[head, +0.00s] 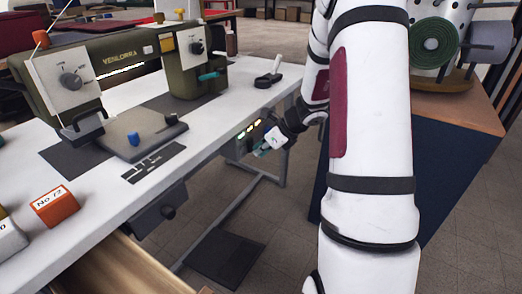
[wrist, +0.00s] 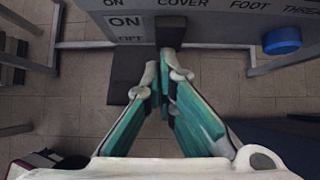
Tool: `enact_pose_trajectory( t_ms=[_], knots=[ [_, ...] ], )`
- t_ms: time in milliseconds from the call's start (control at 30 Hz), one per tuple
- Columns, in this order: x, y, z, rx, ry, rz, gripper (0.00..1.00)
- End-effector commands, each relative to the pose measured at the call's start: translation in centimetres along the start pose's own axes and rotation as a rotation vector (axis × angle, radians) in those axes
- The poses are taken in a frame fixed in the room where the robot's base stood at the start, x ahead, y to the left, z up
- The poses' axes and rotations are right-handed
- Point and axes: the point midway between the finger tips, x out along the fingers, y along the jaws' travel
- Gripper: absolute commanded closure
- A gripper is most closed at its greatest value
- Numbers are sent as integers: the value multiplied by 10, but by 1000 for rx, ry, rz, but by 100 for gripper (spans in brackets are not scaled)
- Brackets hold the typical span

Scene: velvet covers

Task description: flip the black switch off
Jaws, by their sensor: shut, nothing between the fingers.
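A grey control panel (wrist: 222,25) hangs under the table edge, lettered ON, COVER, FOOT and, cut off, THRE. A black switch (wrist: 169,32) shows on it beside an ON and OFF label (wrist: 125,27). My gripper (wrist: 165,62) has its fingertips together and empty, just below the switch in the wrist view; I cannot tell if they touch it. In the head view, my gripper (head: 262,152) is beside the control box with lit indicators (head: 247,130). The switch cannot be made out there.
A blue knob (wrist: 282,40) sits right of the switch on the panel. The white table (head: 215,118) carries an olive sewing machine (head: 118,52) and an orange block (head: 55,206). A dark pedal (head: 226,261) lies on the floor. A navy cabinet (head: 440,165) stands right of my arm.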

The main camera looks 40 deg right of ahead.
Motion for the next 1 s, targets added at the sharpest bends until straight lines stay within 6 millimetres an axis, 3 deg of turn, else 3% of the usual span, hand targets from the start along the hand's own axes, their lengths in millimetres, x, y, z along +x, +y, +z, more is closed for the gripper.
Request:
enact_pose_trajectory(
  t_ms=[333, 1000],
  knots=[
    [10, 0, -2, 1, -76, 1, 100],
    [-6, 1, 14, -1, -81, 3, 100]
  ],
)
